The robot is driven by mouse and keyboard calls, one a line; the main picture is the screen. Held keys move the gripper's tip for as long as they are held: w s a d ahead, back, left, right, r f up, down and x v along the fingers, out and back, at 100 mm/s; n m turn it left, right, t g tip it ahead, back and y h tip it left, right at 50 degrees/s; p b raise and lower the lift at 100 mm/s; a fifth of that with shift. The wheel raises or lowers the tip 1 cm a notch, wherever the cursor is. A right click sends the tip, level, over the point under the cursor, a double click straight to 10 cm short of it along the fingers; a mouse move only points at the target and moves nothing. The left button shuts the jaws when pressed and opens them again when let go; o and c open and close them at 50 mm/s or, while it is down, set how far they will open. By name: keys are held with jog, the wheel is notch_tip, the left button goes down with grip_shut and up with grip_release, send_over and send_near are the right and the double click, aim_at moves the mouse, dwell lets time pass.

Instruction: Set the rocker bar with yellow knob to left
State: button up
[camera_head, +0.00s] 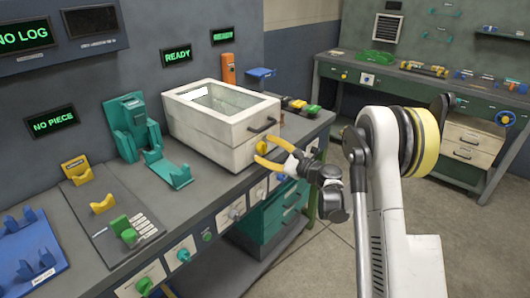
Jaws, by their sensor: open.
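My gripper (263,149) has yellow fingers, spread open, with the tips on either side of the knob in the picture. I cannot tell whether they touch it.
The grey bench front (215,232) carries several small knobs and dials below my gripper. A teal stand (130,125) and teal cradle (168,170) stand left of the box. A green bench (430,105) is at the back right. Open floor lies between the benches.

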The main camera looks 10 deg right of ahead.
jog(key=shift+w, duration=0.1)
jog(key=c, duration=1.2)
jog(key=shift+n, duration=0.5)
jog(key=shift+n+b, duration=0.45)
jog(key=shift+n, duration=1.45)
jog(key=shift+a+n, duration=0.1)
jog(key=shift+n, duration=2.5)
